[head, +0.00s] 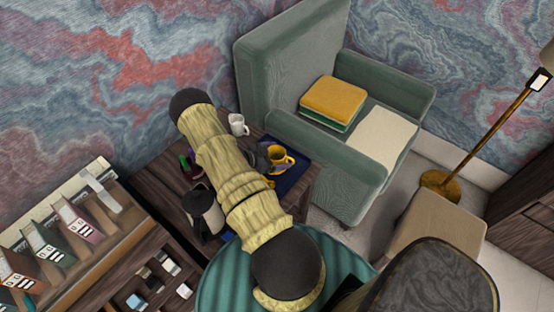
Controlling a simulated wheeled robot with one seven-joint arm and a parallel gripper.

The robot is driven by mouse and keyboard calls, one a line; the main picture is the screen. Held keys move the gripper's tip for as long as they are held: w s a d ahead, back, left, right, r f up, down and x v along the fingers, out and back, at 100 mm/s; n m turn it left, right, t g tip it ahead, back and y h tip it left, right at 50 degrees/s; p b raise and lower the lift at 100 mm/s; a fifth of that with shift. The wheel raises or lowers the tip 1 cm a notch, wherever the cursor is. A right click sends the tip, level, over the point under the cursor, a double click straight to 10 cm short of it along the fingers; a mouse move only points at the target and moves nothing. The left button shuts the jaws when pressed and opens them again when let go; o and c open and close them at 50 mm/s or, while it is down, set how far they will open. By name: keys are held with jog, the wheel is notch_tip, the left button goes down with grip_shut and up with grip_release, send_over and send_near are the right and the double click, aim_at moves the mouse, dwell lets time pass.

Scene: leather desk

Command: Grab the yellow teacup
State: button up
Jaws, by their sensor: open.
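The yellow teacup (281,159) stands upright on a dark blue tray (298,173) on a dark wooden table, in the middle of the head view. Its dark inside shows from above. My pale yellow arm with black joints crosses the view just left of it and hides part of the table. My gripper (261,157) shows only in part as a dark grey shape beside the cup's left side, very close to it. Whether it touches the cup cannot be made out. Its jaws are open, and much of it is hidden behind my arm.
A white mug (238,125) stands behind the teacup, near my arm. A dark and white jug (204,213) stands left of my arm. A green armchair (345,184) rises close to the table's right side. A shelf with binders (78,222) is at the left.

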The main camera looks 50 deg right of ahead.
jog(key=c, duration=1.3)
jog(key=shift+o, duration=0.2)
jog(key=shift+r, duration=0.25)
notch_tip(320, 180, up, 10)
jog(key=shift+f, duration=0.25)
dwell(0.4)
